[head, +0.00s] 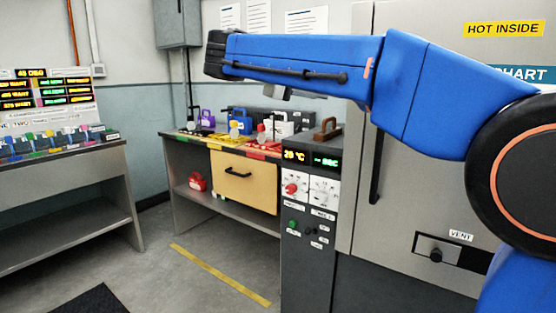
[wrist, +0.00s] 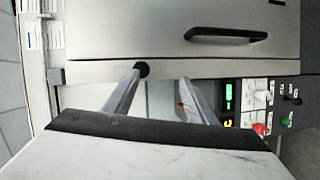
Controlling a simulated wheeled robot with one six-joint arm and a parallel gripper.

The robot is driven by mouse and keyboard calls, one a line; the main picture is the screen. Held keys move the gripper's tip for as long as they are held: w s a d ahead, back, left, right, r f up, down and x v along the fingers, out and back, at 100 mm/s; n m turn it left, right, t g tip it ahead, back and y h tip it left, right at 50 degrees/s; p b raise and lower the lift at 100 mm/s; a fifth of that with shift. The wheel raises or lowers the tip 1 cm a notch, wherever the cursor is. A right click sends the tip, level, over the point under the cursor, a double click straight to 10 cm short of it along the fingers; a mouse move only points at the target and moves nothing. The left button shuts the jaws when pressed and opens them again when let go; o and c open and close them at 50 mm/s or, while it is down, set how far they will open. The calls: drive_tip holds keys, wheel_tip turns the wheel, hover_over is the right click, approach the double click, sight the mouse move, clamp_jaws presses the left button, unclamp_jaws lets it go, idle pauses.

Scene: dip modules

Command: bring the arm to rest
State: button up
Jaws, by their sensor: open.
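My blue arm (head: 300,62) stretches across the upper right of the head view, in front of a large grey oven. My gripper (wrist: 161,76) shows in the wrist view with its two fingers apart and nothing seen between them. In the head view only a small grey part shows under the arm, and the fingers cannot be made out. The wrist view is turned on its side and shows the oven door handle (wrist: 226,35) beyond the fingers. I cannot tell how far the fingers are from the oven.
The oven door (head: 420,180) fills the right, with a control panel (head: 310,195) beside it. A workbench (head: 185,150) behind holds several coloured items above a tan drawer (head: 243,180). Another bench (head: 100,155) stands at left. The floor between has a yellow line (head: 220,275).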

drive_tip(key=s+d+f+g+y, duration=0.25)
drive_tip(key=s+d+f, duration=0.35)
drive_tip(key=d+f, duration=0.35)
drive_tip(key=s+d+f+g+y, duration=0.1)
drive_tip(key=s+d+f+y, duration=0.2)
drive_tip(key=s+d+f, duration=0.45)
drive_tip(key=s+f+m+y, duration=0.2)
drive_tip(key=s+f+y, duration=0.2)
drive_tip(key=s+f, duration=0.6)
drive_tip(key=s+f+m+y, duration=0.3)
drive_tip(key=s+f, duration=0.7)
drive_tip(key=f, duration=0.9)
drive_tip(key=shift+s+d+y, duration=0.25)
drive_tip(key=shift+s+y, duration=0.05)
drive_tip(key=shift+y, duration=0.05)
drive_tip(key=shift+r, duration=0.1)
